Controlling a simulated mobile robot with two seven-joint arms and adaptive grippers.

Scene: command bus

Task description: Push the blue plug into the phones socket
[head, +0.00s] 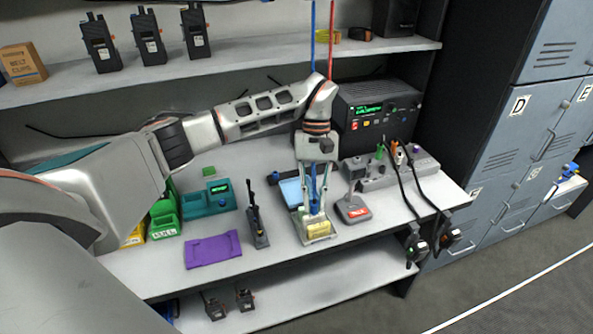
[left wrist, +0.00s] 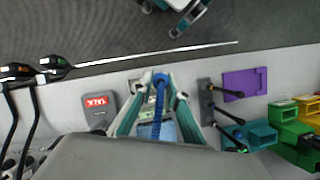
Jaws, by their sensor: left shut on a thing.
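My left gripper (head: 314,208) points down over the worktop and is shut on the blue plug (head: 313,190). A grey box (head: 372,171) to the right of the gripper carries several coloured plugs. The gripper is apart from this box. I cannot make out which socket is the phones one. What looks like my right gripper (left wrist: 182,14) shows at the top edge of the left wrist view; its jaws are unclear.
A small stand with a yellow block (head: 318,229) is below the gripper. A talk pedestal (head: 352,210) stands beside it. A black radio unit (head: 378,108) is behind. Black cables (head: 403,190) hang over the front edge.

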